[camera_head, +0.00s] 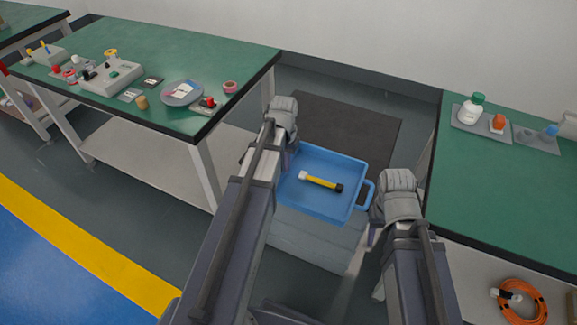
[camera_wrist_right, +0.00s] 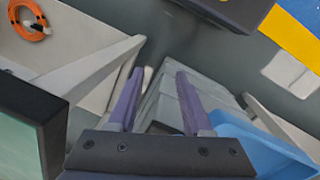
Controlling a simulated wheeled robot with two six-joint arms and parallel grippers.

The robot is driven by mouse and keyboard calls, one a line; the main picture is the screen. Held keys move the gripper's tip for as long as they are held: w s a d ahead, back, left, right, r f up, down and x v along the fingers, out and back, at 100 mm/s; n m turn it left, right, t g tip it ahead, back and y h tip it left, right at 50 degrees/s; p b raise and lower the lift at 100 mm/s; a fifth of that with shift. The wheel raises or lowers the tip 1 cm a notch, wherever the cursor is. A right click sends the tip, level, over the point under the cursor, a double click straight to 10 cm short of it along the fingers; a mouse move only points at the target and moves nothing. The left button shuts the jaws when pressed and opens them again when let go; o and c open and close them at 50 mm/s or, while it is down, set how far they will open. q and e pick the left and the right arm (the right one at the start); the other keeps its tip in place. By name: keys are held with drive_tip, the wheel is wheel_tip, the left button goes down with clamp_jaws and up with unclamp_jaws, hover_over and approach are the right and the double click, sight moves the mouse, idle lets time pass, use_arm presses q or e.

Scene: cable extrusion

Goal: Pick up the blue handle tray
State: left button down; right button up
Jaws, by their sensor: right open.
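The blue handle tray (camera_head: 318,160) sits on a grey box-like stand between my arms, with a loop handle (camera_head: 369,196) on its right side. A yellow and black tool with a white end (camera_head: 321,182) lies in it. My left gripper (camera_head: 288,150) is at the tray's left side; its fingers are mostly hidden by the wrist and arm. My right gripper (camera_head: 373,236) is just right of the tray, near and below the right handle. In the right wrist view its purple fingers (camera_wrist_right: 162,88) are apart with nothing held, and the blue tray (camera_wrist_right: 262,146) is right of them.
The grey stand (camera_head: 315,238) is under the tray. A green-topped table (camera_head: 215,58) with small parts stands at left. Another green table (camera_head: 500,190) with bottles stands close to my right arm; an orange cable coil (camera_head: 520,300) lies below it. A dark mat (camera_head: 345,125) lies behind the tray.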

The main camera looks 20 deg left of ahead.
use_arm(q)
wheel_tip(320, 180, up, 9)
drive_tip(key=p, duration=0.8)
drive_tip(key=shift+r+p, duration=0.15)
drive_tip(key=shift+p, duration=0.15)
drive_tip(key=shift+a, duration=0.15)
